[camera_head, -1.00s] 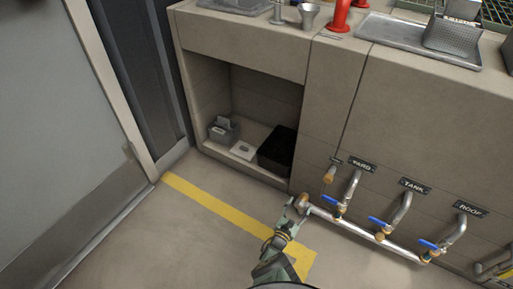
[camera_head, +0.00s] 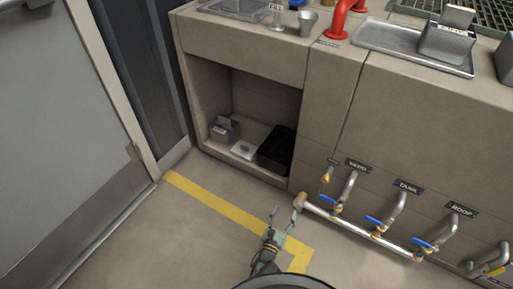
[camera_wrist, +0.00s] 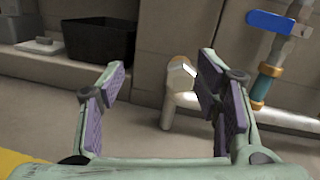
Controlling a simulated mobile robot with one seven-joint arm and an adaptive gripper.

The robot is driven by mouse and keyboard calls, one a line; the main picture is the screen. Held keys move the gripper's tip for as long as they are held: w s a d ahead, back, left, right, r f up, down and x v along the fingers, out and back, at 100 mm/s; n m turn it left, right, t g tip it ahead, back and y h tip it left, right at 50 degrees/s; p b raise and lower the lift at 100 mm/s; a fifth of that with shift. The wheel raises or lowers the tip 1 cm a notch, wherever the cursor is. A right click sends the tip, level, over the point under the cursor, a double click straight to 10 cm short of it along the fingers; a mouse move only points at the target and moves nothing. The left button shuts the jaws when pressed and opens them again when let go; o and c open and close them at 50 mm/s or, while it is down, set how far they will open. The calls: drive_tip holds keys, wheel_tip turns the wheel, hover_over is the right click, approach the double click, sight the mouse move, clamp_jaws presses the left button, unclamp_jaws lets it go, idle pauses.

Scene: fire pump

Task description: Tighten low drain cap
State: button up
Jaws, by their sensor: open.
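In the wrist view the cap (camera_wrist: 181,73) shows a pale hexagonal end, beyond my fingers and nearer the right one. My gripper (camera_head: 286,218) is open, over the floor just left of and in front of the cap. In the wrist view my gripper (camera_wrist: 160,85) has its two purple-padded fingers wide apart with nothing between the pads. I cannot tell the cap's tightness.
Blue-handled valves (camera_head: 375,221) branch up from the pipe to the right, under the YARD, TANK and ROOF labels. A smaller brass fitting (camera_head: 326,179) is above the cap. A black bin (camera_head: 278,150) stands in the open recess. The floor with yellow tape (camera_head: 215,205) is clear.

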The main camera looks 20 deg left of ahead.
drive_tip(key=w+a+r+n+g+y+p, duration=0.1)
drive_tip(key=w+a+r+n+y, duration=0.6)
drive_tip(key=r, duration=0.3)
drive_tip(key=w+a+r+n+y+p, duration=0.1)
drive_tip(key=w+a+r+n+y, duration=0.6)
drive_tip(key=a+r+n, duration=0.2)
drive_tip(key=shift+r+n+g+y, duration=0.4)
drive_tip(key=shift+r+n, duration=0.1)
drive_tip(key=shift+r, duration=0.3)
drive_tip(key=shift+w, duration=0.1)
